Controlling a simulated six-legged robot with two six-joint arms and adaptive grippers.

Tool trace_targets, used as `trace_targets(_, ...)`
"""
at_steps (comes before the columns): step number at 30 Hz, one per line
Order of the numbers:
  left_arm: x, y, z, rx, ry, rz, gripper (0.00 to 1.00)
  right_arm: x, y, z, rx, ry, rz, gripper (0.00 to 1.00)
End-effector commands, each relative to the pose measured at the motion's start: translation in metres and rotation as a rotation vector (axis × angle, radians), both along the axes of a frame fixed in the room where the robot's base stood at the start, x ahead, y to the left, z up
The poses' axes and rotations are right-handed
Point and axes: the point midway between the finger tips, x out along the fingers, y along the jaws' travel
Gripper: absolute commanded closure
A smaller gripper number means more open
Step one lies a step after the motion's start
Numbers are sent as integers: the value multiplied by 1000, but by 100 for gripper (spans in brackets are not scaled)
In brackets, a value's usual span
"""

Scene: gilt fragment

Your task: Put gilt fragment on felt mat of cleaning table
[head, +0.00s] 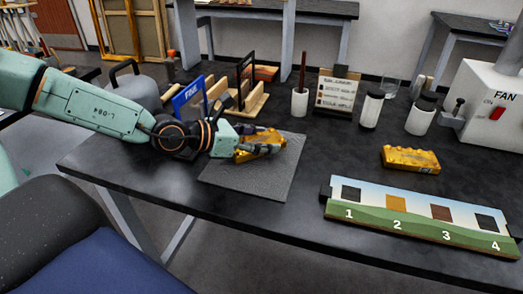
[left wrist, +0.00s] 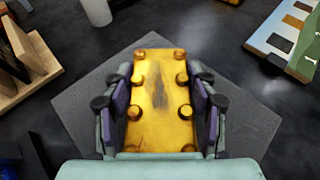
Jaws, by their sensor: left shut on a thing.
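The gilt fragment (head: 262,143) is a yellow-gold block with small knobs and a dark smudge. My left gripper (head: 259,144) is shut on it, with fingers on both long sides; the fragment also shows between the fingers in the left wrist view (left wrist: 160,95). The fragment is over the grey felt mat (head: 262,181) on the dark table (head: 300,235); I cannot tell whether it touches the mat. The mat also shows around the fingers in the left wrist view (left wrist: 245,125). My right gripper is in neither view.
A second gold block (head: 410,158) lies to the right, behind a numbered sample board (head: 420,219).

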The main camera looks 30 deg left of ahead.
Motion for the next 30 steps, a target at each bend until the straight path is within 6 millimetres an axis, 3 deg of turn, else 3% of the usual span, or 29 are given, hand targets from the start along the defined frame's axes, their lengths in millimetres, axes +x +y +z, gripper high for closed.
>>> trace_targets(3,0,0,-17,1,0,0,79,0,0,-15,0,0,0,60)
trace_targets(17,0,0,-21,2,-1,-1,79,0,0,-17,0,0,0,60)
trace_targets(18,0,0,-21,2,0,-1,40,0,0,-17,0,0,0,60)
trace_targets(25,0,0,-20,1,0,0,20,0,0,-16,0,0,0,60)
trace_targets(30,0,0,-20,1,0,0,19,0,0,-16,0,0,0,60)
